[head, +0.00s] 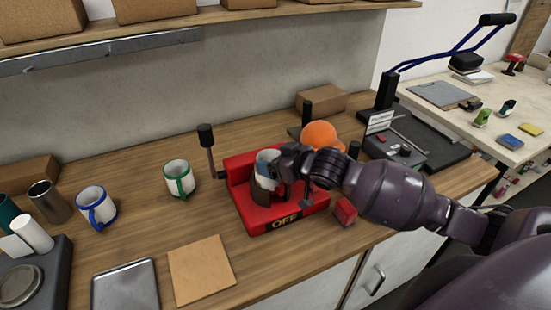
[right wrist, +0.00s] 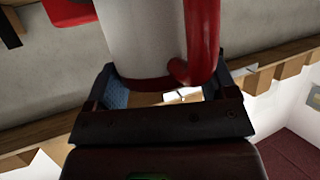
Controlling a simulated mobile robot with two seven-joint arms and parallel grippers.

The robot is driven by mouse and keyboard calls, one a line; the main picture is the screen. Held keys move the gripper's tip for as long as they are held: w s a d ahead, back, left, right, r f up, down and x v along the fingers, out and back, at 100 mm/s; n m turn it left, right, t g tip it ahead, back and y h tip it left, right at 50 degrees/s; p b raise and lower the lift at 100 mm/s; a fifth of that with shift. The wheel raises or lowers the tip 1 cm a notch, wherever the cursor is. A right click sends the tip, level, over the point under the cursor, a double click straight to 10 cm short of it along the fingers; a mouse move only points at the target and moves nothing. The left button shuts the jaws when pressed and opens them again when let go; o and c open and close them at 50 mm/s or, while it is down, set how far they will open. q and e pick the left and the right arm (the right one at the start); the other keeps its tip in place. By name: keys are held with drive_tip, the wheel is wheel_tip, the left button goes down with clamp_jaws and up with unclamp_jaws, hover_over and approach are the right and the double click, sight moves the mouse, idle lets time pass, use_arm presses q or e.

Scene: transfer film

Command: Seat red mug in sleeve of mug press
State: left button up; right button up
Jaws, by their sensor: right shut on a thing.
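The red mug (right wrist: 150,40) is white with a red handle and red band in the right wrist view. My right gripper (right wrist: 170,92) is shut on it. In the head view the mug (head: 267,157) is upright over the red mug press (head: 252,215), partly hidden by my right gripper (head: 275,168). The dark sleeve (head: 262,197) is just below the mug. I cannot tell how far the mug is inside it. The press has a black-knobbed lever (head: 206,137) at its left and an "OFF" label in front. My left gripper is not in view.
A green-handled mug (head: 178,180) and a blue-handled mug (head: 95,207) stand left of the press. A brown square (head: 200,268) and a metal tray (head: 125,285) lie in front. An orange ball-like object (head: 321,135) and a red block (head: 344,211) are close to my right arm.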

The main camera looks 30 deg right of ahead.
drive_tip(key=shift+f+b, duration=0.6)
drive_tip(key=shift+f, duration=1.05)
drive_tip(key=o, duration=1.4)
drive_tip(key=shift+s, duration=0.15)
drive_tip(key=v, duration=1)
drive_tip(key=shift+s+d+r, duration=0.1)
drive_tip(key=shift+s+d, duration=0.05)
drive_tip(key=shift+s, duration=0.1)
